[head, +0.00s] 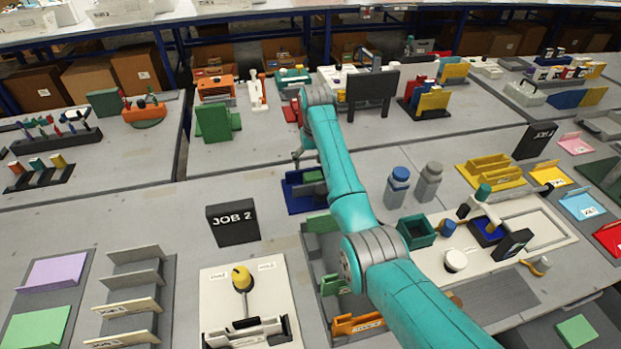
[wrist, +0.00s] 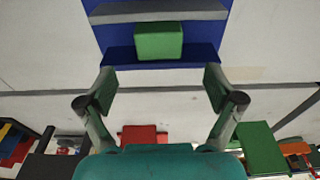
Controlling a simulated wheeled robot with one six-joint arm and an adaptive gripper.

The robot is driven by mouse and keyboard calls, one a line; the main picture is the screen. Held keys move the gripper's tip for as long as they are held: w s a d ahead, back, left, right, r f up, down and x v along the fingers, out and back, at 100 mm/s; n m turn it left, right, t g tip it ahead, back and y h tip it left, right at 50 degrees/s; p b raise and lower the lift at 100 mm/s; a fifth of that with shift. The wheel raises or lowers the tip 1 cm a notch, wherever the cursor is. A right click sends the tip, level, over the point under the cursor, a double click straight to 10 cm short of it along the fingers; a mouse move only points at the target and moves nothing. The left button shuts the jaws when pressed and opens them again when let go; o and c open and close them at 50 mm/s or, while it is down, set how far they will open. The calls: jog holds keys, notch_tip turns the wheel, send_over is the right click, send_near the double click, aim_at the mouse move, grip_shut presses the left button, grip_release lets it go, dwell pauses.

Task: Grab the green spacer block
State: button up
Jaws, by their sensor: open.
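The green spacer block (head: 313,177) sits in a blue holder (head: 296,203) at the middle of the bench, partly hidden behind my teal arm in the head view. In the wrist view the green block (wrist: 158,41) rests on the blue holder (wrist: 110,32) beside a grey strip. My gripper (wrist: 160,82) is open and empty, its fingertips wide apart. The block lies ahead of the fingertips, roughly centred between them and not touching them. In the head view only a small part of my gripper (head: 298,156) shows, just beyond the holder.
A red block (wrist: 143,134) and an upright green panel (wrist: 262,148) lie beyond the gripper. A black JOB 2 sign (head: 232,224) stands left of the holder. Blue-capped and grey bottles (head: 397,187) stand to its right. Bare bench lies left of the holder.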

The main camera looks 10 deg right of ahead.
aim_at(313, 176)
jog(key=shift+w+d+f, duration=0.1)
jog(key=shift+w+f, duration=0.05)
jog(key=shift+f, duration=3.6)
jog(key=c, duration=1.3)
